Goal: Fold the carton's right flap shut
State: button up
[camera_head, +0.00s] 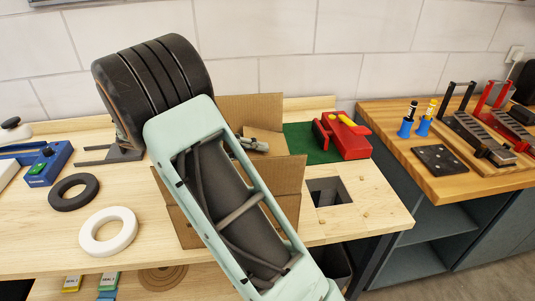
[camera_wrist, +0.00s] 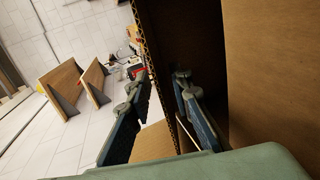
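The open cardboard carton stands on the wooden bench in the head view, largely hidden behind my pale green arm. Its back flap (camera_head: 252,108) stands up. Another flap (camera_head: 285,173) stands raised at the right, beside my arm. My gripper (camera_head: 255,142) shows partly above the carton's opening. In the wrist view my gripper (camera_wrist: 160,108) has its two blue-grey fingers apart. A cardboard panel (camera_wrist: 152,45) with a corrugated edge runs between them, one finger on each side. I cannot tell which flap this panel is, or whether a finger touches it.
A black ring (camera_head: 74,192) and a white ring (camera_head: 108,232) lie left of the carton. A red device (camera_head: 345,135) on a green mat (camera_head: 300,140) stands behind right. A square opening (camera_head: 328,192) is in the bench at right. A second bench (camera_head: 390,115) holds several tools.

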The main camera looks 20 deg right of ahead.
jog(key=v, duration=0.8)
jog(key=shift+a, duration=0.1)
jog(key=shift+c, duration=0.6)
